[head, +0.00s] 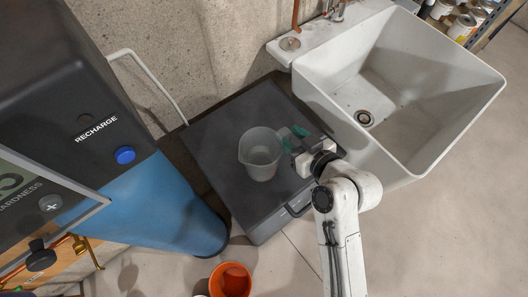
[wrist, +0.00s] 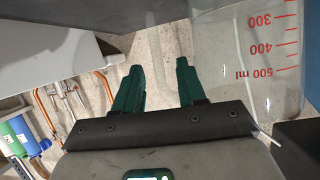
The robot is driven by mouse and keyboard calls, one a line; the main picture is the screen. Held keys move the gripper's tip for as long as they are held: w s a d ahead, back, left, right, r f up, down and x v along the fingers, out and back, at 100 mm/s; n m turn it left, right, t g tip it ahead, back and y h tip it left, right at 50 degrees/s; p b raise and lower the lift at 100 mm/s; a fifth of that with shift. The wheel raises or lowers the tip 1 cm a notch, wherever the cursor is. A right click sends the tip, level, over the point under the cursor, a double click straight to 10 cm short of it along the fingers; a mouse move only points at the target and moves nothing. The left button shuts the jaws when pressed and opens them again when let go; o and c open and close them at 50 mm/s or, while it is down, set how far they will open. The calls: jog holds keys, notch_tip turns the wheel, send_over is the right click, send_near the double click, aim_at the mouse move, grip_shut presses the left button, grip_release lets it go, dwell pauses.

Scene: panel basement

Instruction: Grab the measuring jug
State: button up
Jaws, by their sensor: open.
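The measuring jug (head: 260,156) is a translucent, open-topped beaker standing upright on a dark grey box in the head view. In the wrist view the jug (wrist: 245,60) fills the upper right, with red marks reading 300, 400 and 500 ml. My gripper (head: 292,138) is at the jug's right side in the head view, its green fingers pointing toward the rim.
The dark grey box (head: 215,150) has bare top around the jug. A white sink (head: 400,90) stands to the right of it. A blue and black machine (head: 150,205) stands on the left. An orange bucket (head: 231,280) is on the floor in front.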

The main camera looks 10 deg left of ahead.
jog(key=shift+a, duration=0.1)
grip_shut()
dwell(0.3)
dwell(0.4)
